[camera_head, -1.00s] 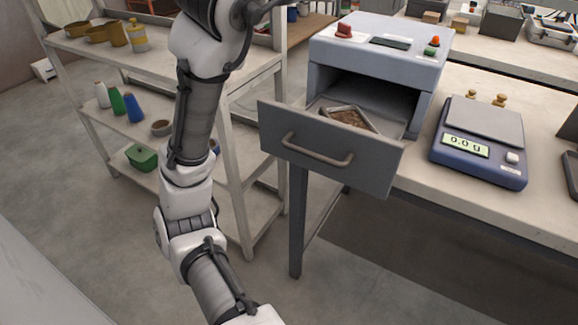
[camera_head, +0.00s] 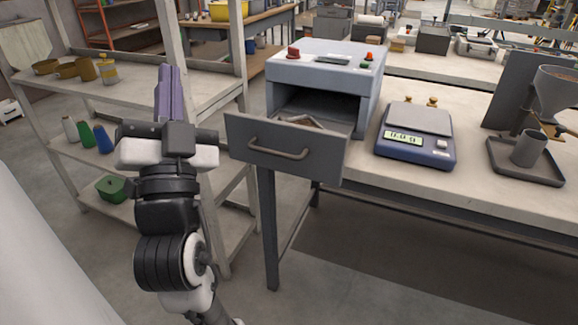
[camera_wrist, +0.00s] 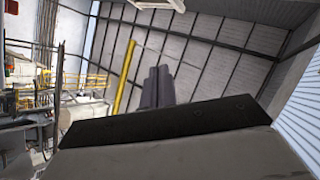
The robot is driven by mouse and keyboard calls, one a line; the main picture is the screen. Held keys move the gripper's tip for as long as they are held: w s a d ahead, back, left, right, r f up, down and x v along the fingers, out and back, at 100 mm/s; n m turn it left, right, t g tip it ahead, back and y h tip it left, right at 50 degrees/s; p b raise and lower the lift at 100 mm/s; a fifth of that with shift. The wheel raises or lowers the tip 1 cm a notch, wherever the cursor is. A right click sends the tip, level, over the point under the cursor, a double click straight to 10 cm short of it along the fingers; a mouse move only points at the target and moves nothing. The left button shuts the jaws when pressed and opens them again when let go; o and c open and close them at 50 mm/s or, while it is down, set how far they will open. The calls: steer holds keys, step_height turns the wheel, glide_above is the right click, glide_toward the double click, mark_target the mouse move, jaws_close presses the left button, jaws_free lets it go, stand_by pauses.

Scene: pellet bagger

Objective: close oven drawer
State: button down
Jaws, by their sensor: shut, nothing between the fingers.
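The oven (camera_head: 325,65) is a grey box with red and green buttons on top, standing on the table. Its drawer (camera_head: 285,150) is pulled out toward me, with a bar handle (camera_head: 278,151) on the dark front panel. A tray (camera_head: 305,121) shows partly inside the drawer behind the panel. My gripper (camera_head: 168,80) points upward, left of the drawer and apart from it, in front of the shelf. Its fingers are together and empty. In the wrist view the fingers (camera_wrist: 157,88) are together against the ceiling; no drawer shows there.
A blue scale (camera_head: 415,138) stands right of the oven, with a cup (camera_head: 527,148) on a tray and a funnel stand farther right. A wooden shelf (camera_head: 190,95) with bottles and pots is on the left, close behind my gripper. The floor before the drawer is clear.

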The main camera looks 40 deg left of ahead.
steer(key=w+f+m+h, duration=0.3)
steer(key=f+m+h, duration=0.3)
steer(key=m+h, duration=0.2)
steer(key=m+g+h, duration=0.4)
steer(key=m+h, duration=0.2)
steer(key=m, duration=0.3)
glide_toward(274, 155)
steer(key=p+x, duration=0.3)
steer(key=x, duration=0.4)
steer(key=r+b+x, duration=0.1)
steer(key=x, duration=0.6)
steer(key=r+b+x, duration=0.1)
steer(key=x, duration=0.5)
steer(key=r+b+x, duration=0.1)
steer(key=b+x, duration=0.1)
steer(key=x, duration=0.5)
steer(key=shift+w+r, duration=0.35)
steer(key=shift+w, duration=0.4)
steer(key=shift+w+r, duration=0.15)
steer(key=shift+r, duration=0.05)
steer(key=shift+d, duration=0.1)
